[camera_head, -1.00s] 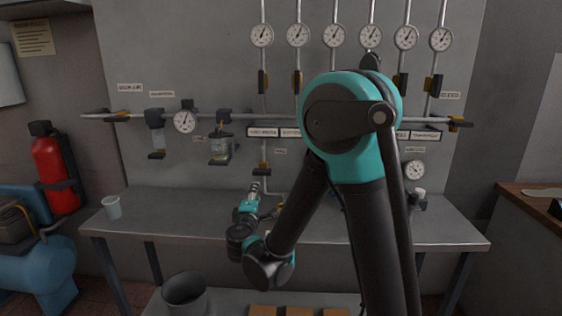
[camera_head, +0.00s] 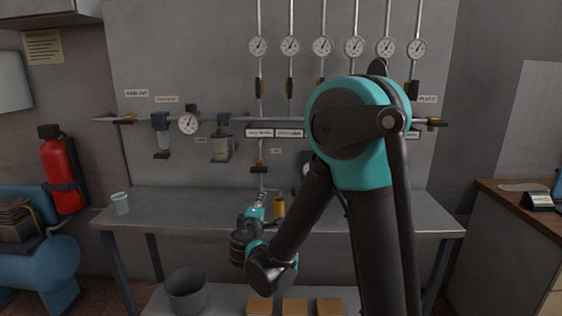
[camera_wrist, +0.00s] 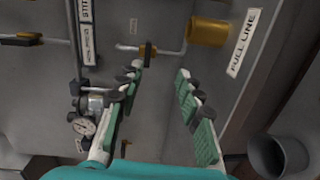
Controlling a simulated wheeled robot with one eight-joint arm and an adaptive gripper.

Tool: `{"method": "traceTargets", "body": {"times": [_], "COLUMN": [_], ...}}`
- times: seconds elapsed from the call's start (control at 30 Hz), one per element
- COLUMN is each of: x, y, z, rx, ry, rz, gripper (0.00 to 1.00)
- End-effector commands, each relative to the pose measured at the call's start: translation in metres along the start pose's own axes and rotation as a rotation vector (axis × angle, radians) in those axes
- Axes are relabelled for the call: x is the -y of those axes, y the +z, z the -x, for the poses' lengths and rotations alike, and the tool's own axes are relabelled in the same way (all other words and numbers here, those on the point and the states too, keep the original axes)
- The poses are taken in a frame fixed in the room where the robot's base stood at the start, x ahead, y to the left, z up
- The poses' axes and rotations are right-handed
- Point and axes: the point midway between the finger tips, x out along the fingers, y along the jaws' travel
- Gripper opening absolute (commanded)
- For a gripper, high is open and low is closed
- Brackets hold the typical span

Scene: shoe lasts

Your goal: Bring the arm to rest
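My arm is folded in front of the workbench in the head view, its teal joint and dark links covering part of the gauge panel. My gripper (camera_head: 260,200) points toward the bench and the panel. In the wrist view my gripper (camera_wrist: 160,71) is open, its two green-padded fingers spread apart with nothing between them. A brass-coloured cylinder (camera_wrist: 208,32) is beyond the right fingertip and apart from it. It shows just right of my gripper in the head view (camera_head: 279,207).
The metal workbench (camera_head: 175,207) carries a small cup (camera_head: 120,203) at its left. A bin (camera_head: 187,290) stands below. Pipes and gauges (camera_head: 188,123) cover the panel. A fire extinguisher (camera_head: 62,170) is at left, a wooden-topped counter (camera_head: 505,200) at right.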

Motion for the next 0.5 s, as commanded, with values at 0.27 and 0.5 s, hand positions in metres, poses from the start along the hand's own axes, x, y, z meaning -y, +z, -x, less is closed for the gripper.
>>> {"method": "traceTargets", "body": {"times": [0.27, 0.5], "x": [0.012, 0.041], "y": [0.071, 0.171], "z": [-0.007, 0.008], "rx": [0.131, 0.333], "ry": [-0.121, -0.309], "rz": [-0.114, -0.319], "gripper": [0.36, 0.36]}}
